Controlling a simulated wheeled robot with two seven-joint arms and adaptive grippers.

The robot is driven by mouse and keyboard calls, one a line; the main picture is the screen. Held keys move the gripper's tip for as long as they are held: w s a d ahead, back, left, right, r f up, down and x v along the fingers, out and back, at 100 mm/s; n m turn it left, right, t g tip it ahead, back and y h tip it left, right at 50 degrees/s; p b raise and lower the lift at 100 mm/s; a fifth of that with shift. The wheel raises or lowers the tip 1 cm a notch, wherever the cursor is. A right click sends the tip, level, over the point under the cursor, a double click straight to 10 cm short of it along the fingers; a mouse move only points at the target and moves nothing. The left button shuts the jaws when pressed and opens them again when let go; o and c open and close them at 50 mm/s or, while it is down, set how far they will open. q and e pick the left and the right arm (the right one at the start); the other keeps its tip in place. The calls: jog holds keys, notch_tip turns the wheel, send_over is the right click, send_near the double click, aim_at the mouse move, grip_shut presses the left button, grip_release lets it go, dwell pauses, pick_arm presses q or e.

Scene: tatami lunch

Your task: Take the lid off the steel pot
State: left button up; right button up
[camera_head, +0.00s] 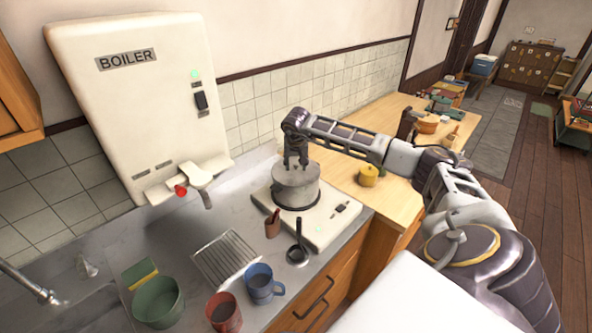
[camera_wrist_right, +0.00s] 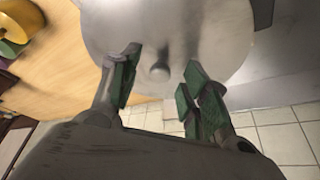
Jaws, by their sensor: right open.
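The steel pot (camera_head: 297,193) stands on the white stove plate (camera_head: 324,229) on the counter, with its lid on. In the right wrist view the lid (camera_wrist_right: 190,30) fills the top, with its round knob (camera_wrist_right: 159,73) near the middle. My right gripper (camera_head: 296,162) is directly above the lid, pointing down. In the right wrist view the open green-padded fingers (camera_wrist_right: 158,84) are on either side of the knob, with gaps to it; I cannot tell if they touch the lid. My left gripper is not in view.
A black ladle (camera_head: 298,252) and a small brown holder (camera_head: 272,225) are in front of the pot. Blue mug (camera_head: 262,284), red mug (camera_head: 223,314) and green bowl (camera_head: 158,303) stand near the sink. The boiler (camera_head: 140,110) hangs at left.

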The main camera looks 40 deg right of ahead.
jog(key=shift+w+f, duration=0.1)
jog(key=shift+f, duration=0.1)
dwell(0.3)
jog(key=shift+r, duration=0.1)
grip_shut()
